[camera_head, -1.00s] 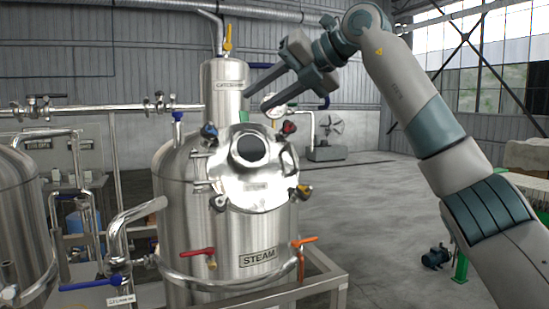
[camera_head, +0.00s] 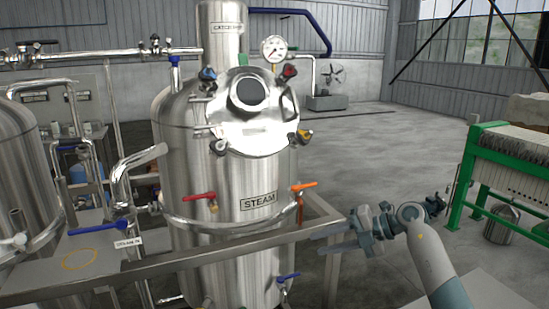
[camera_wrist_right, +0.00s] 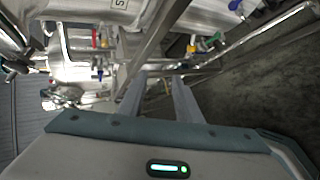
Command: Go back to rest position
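My right gripper (camera_head: 322,242) is low at the right of the steam tank, beside the metal frame rail, and its fingers point left. In the right wrist view my right gripper (camera_wrist_right: 159,84) shows two fingers apart with nothing between them. Whether the fingers touch the rail I cannot tell. My left gripper is in neither view.
The steel steam tank (camera_head: 225,185) stands ahead, with a red-handled valve (camera_head: 198,196) and an orange-handled valve (camera_head: 304,186) on its front. The frame rail (camera_head: 240,247) crosses before it. A green-framed filter press (camera_head: 512,165) stands right. Open floor lies between.

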